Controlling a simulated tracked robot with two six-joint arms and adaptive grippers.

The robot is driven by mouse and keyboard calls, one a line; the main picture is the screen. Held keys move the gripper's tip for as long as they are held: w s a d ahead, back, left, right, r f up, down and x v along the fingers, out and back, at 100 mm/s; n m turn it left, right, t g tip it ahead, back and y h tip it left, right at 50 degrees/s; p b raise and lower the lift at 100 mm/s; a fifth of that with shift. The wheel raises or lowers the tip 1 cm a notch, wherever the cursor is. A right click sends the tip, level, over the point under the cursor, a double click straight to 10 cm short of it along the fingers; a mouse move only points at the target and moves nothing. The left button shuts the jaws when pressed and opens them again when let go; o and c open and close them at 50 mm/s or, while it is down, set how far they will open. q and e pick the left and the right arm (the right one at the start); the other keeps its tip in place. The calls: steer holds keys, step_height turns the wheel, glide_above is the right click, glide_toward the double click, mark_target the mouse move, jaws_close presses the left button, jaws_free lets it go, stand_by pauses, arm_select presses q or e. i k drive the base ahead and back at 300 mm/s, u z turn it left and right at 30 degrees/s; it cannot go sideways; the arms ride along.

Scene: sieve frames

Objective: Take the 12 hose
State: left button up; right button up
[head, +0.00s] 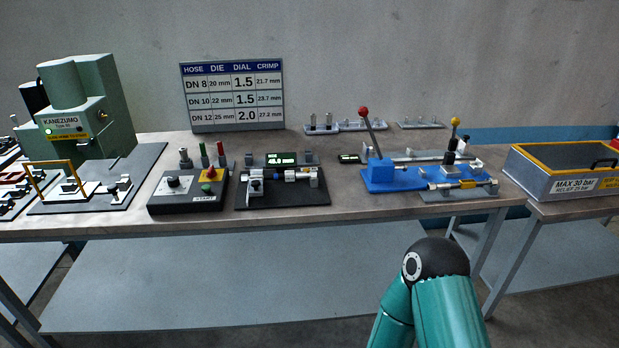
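I cannot pick out with certainty a hose marked 12. The wall chart (232,97) has a row reading DN 12, 25 mm, 2.0, 27.2 mm. A black fixture (282,196) with a green-lit display stands at the middle of the bench, with a small pale cylindrical part lying across it. A blue lever press (392,180) with a red knob stands right of it. Neither gripper shows. A teal arm link of mine with a dark joint comes up at the lower right, in front of the bench.
The green press (84,112) stands at the left, near dark racks (12,190) at the picture's edge. A control box (187,203) marked START sits between press and fixture. A yellow-rimmed tank (563,180) marked MAX 30 bar is at right. Small holders (345,126) line the back.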

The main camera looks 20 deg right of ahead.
mark_target(289, 175)
steer(key=i, duration=1)
steer(key=z, duration=0.05)
